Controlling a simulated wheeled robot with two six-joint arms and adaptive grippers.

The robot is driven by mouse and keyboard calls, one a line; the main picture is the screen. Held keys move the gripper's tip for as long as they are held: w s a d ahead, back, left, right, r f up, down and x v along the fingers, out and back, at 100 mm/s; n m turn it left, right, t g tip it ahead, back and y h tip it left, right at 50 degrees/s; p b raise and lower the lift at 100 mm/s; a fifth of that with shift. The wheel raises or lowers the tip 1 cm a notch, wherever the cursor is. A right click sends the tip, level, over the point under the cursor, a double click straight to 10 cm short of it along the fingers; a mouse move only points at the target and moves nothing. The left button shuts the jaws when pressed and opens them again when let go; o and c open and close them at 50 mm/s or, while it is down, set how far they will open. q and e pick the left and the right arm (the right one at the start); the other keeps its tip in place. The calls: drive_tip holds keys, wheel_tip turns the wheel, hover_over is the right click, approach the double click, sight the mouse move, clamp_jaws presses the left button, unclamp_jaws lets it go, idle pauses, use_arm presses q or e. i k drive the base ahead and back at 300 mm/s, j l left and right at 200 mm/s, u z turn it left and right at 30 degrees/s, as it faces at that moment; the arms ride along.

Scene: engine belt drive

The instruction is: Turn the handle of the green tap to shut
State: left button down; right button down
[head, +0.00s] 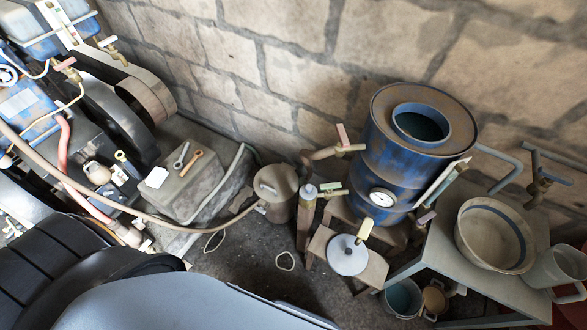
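A small brass tap with a pale green handle (333,191) stands low in front of the blue drum, on top of an upright rusty pipe (306,222). Its handle points to the right, and the spindle detail is too small to make out. Another greenish slanted part (441,184) runs along the right side of the drum; I cannot tell if it belongs to a tap. Neither of my grippers shows in the head view.
A blue drum (376,160) with a dial (382,197) stands by the stone wall. A tap with a pink handle (341,136), one with a yellow handle (364,231) and a blue-handled tap (555,177) are nearby. A bench with a basin (463,240) is at right. Machinery fills the left.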

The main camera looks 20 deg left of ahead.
sight(329, 188)
drive_tip(key=u, duration=0.2)
drive_tip(key=k+l+u, duration=0.15)
drive_tip(key=u, duration=0.25)
drive_tip(key=k+u, duration=0.35)
drive_tip(key=k+l+u, duration=0.1)
drive_tip(key=k+u, duration=0.15)
drive_tip(key=u, duration=0.15)
